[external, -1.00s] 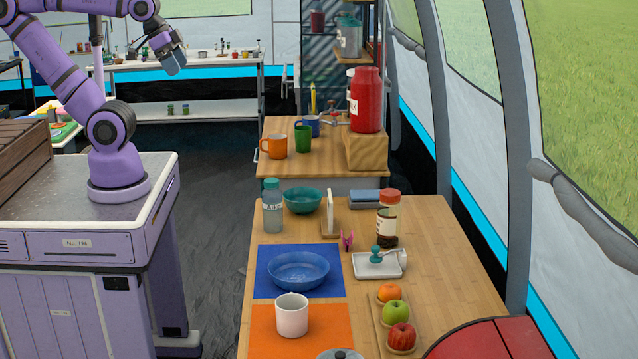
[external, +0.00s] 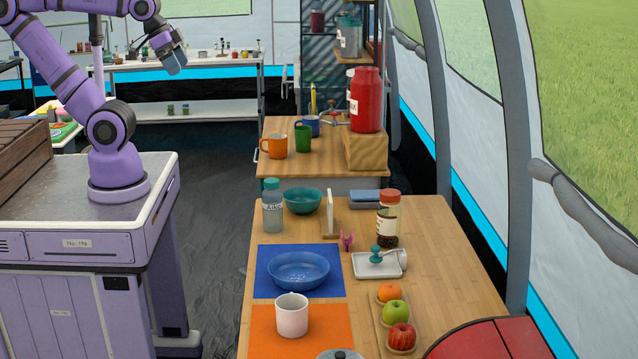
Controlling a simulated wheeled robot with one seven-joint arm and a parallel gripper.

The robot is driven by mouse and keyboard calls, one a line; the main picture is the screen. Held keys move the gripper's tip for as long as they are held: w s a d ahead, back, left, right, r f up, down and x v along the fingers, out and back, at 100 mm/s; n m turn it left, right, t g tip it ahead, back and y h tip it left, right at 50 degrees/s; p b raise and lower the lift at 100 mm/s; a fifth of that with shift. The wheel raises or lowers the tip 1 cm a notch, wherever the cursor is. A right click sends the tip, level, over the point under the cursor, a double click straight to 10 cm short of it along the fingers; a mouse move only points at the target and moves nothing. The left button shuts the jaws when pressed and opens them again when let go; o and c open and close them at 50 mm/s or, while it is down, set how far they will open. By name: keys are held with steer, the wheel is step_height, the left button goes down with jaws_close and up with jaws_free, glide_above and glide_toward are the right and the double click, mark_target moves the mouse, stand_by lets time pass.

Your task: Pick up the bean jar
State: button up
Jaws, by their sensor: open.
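The jar that looks like the bean jar (external: 387,222) stands upright on the near wooden table. It is clear with a red-brown lid, a pale label and dark contents at the bottom. My gripper (external: 175,66) hangs at the upper left, above the floor and well away from the jar. It is open, and I see nothing held in it. The jar is fully in view, with its base just behind the white tray.
A white tray with a teal-handled tool (external: 379,263), an upright white board (external: 330,213) and a pink clip (external: 347,241) are close to the jar. A teal-lidded bottle (external: 272,207), teal bowl (external: 303,201), blue bowl (external: 298,270), white mug (external: 292,315) and fruit (external: 396,313) share the table.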

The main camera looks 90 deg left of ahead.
steer(key=w+a+r, duration=0.1)
steer(key=w, duration=1.6)
glide_above(389, 192)
steer(key=s, duration=0.5)
step_height(389, 192, down, 34)
steer(key=shift+t, duration=0.3)
steer(key=x, duration=0.5)
steer(key=shift+a+f, duration=0.15)
steer(key=shift+f, duration=0.15)
steer(key=shift+d+x, duration=0.2)
steer(key=shift+x, duration=2.7)
steer(key=shift+r, duration=0.1)
steer(key=c, duration=1.2)
steer(key=shift+c, duration=1.4)
